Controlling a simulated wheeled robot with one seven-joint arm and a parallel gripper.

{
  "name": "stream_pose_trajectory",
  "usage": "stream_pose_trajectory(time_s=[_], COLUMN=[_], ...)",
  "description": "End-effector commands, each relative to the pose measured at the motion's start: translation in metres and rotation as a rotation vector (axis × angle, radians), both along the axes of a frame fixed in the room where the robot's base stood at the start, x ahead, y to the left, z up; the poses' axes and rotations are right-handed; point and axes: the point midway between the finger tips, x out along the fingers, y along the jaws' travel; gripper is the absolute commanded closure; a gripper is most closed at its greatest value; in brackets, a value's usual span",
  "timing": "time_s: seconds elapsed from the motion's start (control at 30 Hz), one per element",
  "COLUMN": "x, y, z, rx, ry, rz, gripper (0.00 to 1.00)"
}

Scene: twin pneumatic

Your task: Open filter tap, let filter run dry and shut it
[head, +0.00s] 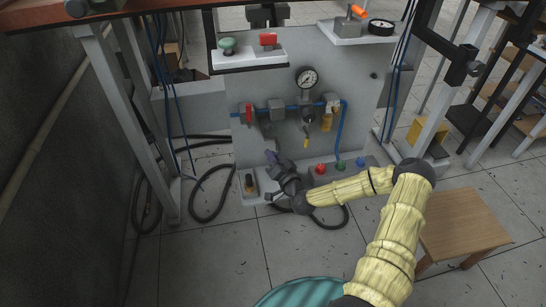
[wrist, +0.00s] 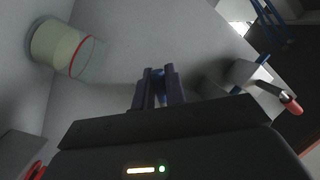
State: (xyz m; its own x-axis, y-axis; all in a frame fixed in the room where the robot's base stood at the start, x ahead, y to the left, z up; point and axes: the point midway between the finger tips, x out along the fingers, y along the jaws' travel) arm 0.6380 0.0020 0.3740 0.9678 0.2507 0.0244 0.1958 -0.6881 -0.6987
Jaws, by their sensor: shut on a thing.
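My gripper (head: 271,156) is in front of the grey pneumatic panel, below the left units of its air line. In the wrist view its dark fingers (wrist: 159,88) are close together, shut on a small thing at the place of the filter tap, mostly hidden. The filter (head: 277,112) is on the blue line, its lower part hard to make out. A clear cup (wrist: 67,47) with pale contents and a red ring shows at the upper left of the wrist view; it is the small vessel (head: 250,182) left of my gripper in the head view.
A red-handled valve (head: 249,113) is left on the line; its red-tipped lever (wrist: 290,104) shows in the wrist view. A gauge (head: 307,78) and yellow bowl (head: 327,121) are to the right. A button box (head: 341,167) stands below. A wooden stool (head: 462,224) is at the right; hoses lie left.

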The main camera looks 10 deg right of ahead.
Motion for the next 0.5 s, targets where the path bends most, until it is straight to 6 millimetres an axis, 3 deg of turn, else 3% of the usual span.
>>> stream_pose_trajectory(time_s=[0.5], x=[0.000], y=[0.007], z=[0.012], rx=[0.413], ry=[0.002], rz=[-0.003], gripper=[1.00])
